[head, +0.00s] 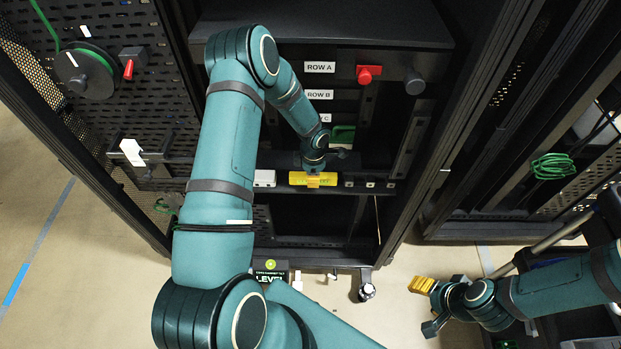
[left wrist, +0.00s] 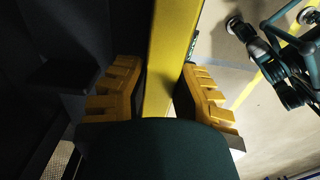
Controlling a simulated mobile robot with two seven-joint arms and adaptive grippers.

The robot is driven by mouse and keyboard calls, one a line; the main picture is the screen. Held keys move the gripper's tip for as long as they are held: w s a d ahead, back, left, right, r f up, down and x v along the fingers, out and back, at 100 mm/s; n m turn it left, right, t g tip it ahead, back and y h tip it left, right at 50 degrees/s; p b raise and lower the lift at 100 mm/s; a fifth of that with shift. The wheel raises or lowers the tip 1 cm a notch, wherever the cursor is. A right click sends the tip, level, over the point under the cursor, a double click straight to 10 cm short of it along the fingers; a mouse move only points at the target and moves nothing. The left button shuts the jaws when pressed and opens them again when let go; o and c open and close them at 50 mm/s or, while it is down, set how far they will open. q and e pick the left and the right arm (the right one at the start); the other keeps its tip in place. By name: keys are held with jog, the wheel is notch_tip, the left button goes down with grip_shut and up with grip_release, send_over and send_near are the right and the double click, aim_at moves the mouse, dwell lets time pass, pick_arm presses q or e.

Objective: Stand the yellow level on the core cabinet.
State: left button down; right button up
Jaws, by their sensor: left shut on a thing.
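The yellow level (head: 328,179) is held across the front of the core cabinet (head: 330,30), at the height of a dark shelf edge. In the head view I cannot tell whether it touches that edge. My left gripper (head: 313,181) is shut on the level near its middle. In the left wrist view the yellow level (left wrist: 170,50) runs between the toothed yellow fingers of my left gripper (left wrist: 160,95). My right gripper (head: 428,306) is at the lower right, away from the cabinet, with its fingers apart and nothing between them.
A white box (head: 264,178) sits left of the level. Row labels, a red knob (head: 368,74) and a green item (head: 343,134) are on the cabinet. A perforated side panel (head: 110,70) stands left; another rack (head: 520,150) stands right.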

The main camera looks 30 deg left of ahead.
pick_arm(q)
jog(key=shift+f, duration=0.55)
jog(key=shift+r, duration=0.1)
jog(key=shift+f, duration=0.2)
jog(key=c, duration=0.9)
grip_release()
jog(key=shift+r, duration=0.1)
